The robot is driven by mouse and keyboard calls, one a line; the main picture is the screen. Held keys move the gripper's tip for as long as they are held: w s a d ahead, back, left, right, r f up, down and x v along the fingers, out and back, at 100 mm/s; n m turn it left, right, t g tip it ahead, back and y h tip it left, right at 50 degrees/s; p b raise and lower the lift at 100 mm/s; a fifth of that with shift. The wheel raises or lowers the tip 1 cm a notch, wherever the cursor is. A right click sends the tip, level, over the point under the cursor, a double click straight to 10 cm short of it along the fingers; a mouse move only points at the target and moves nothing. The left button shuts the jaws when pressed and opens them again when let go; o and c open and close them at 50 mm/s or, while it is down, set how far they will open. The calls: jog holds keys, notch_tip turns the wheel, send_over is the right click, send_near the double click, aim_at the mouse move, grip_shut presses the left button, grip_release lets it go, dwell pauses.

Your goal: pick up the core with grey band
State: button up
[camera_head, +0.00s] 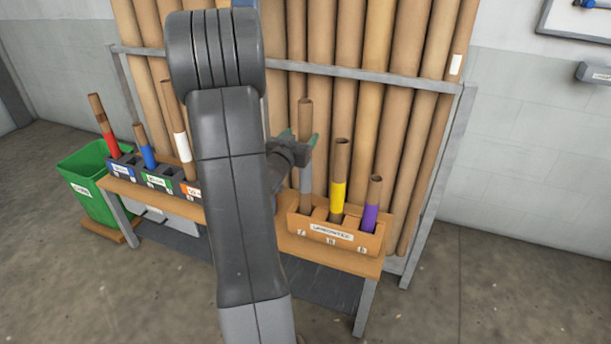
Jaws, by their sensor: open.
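The core with grey band (306,178) is a brown cardboard tube. It stands upright in the left compartment of a wooden holder (341,243) on the bench. Its brown top (305,115) rises above my gripper (299,137). My gripper is open, its two green-tipped fingers pointing toward the core at about mid-height, one on each side of it in the picture. I cannot tell whether the core is between the fingers or still behind them. The gripper body hides part of the core.
A core with yellow band (337,197) and one with purple band (371,217) stand in the same holder. Cores with red (111,145), blue (148,157) and white bands (182,147) stand left. Tall tubes lean behind a metal rail (380,79). A green bin (88,188) stands far left.

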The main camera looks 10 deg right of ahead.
aim_at(303, 133)
jog(key=x, duration=0.5)
jog(key=shift+w+f, duration=0.15)
grip_shut()
